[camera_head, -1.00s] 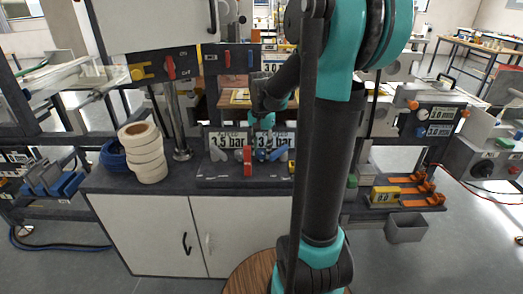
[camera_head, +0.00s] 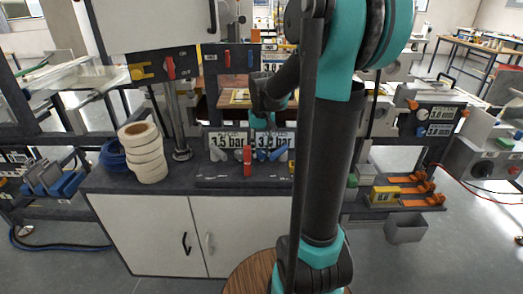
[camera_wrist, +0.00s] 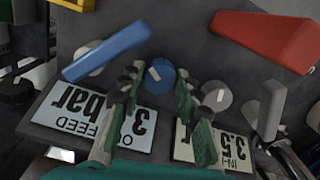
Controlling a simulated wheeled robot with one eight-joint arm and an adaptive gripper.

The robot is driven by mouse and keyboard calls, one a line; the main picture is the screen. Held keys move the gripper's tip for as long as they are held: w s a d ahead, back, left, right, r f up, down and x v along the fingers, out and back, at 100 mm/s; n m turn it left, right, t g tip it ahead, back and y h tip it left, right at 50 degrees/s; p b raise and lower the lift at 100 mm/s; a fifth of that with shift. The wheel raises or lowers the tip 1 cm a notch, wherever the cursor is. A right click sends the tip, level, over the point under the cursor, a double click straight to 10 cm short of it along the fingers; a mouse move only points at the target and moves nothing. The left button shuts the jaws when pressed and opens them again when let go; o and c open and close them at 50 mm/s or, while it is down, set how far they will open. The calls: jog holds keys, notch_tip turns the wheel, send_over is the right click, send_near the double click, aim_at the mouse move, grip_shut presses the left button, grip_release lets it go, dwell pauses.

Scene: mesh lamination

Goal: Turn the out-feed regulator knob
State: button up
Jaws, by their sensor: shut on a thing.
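The out-feed regulator knob is a round blue knob (camera_wrist: 162,82) with a pale mark on its face, in the upper middle of the wrist view. My gripper (camera_wrist: 157,90) has its green-padded fingers on both sides of this knob and is shut on it. The out-feed sign (camera_wrist: 95,112) appears upside down below left in that view; it reads about 3 bar, with its decimal hidden by a finger. In the head view my gripper (camera_head: 263,128) is small and partly dark at the panel, and the knob there cannot be made out.
A grey knob (camera_wrist: 215,95) and the in-feed 3.5 bar sign (camera_wrist: 205,140) are close on the right in the wrist view. A blue lever (camera_wrist: 107,50) and a red lever (camera_wrist: 268,40) stand nearby. White tape rolls (camera_head: 145,155) are stacked on the bench.

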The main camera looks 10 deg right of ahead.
aim_at(262, 152)
jog(key=shift+n, duration=1.1)
jog(key=o, duration=0.9)
notch_tip(262, 152, up, 12)
jog(key=shift+s, duration=0.1)
